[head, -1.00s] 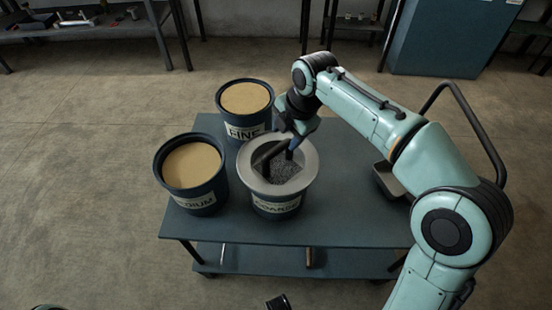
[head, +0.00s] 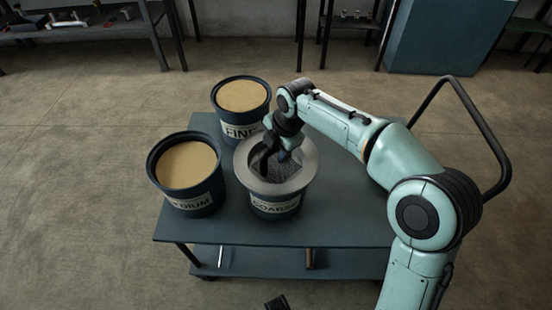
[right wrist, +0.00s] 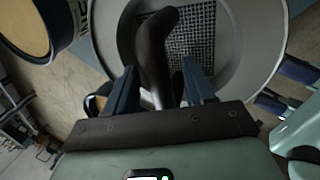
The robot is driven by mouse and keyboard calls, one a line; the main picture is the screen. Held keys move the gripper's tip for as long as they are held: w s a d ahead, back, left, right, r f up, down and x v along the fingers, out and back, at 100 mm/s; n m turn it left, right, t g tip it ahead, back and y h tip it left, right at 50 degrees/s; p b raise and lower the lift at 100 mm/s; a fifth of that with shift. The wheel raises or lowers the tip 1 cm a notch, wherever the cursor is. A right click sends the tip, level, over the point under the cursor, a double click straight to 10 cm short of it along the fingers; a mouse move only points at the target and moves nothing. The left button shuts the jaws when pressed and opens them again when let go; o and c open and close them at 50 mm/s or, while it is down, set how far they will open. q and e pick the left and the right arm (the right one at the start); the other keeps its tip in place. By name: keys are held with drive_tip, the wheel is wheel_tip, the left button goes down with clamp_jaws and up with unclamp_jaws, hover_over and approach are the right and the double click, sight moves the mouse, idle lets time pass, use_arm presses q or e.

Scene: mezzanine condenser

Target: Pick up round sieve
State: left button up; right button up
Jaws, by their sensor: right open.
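The round sieve (head: 306,175) has a wide grey rim and a dark mesh floor. It sits on top of the bucket labelled COARSE (head: 275,206). My right gripper (head: 272,158) is over the sieve's far left part, pointing down. In the right wrist view, the sieve's mesh (right wrist: 203,35) and pale rim (right wrist: 262,55) fill the upper part. My right gripper (right wrist: 160,82) is open there, with a dark curved bar (right wrist: 153,48) between its fingers. The bar looks like a handle across the sieve; its lower end is hidden. I cannot tell whether the fingers touch it.
A FINE bucket (head: 241,128) and a MEDIUM bucket (head: 188,199) of tan material stand close to the sieve on the blue cart (head: 330,232). The cart's black push handle (head: 497,145) rises at right. A dark part (head: 277,303) at the bottom edge is unclear.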

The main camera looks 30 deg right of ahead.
clamp_jaws()
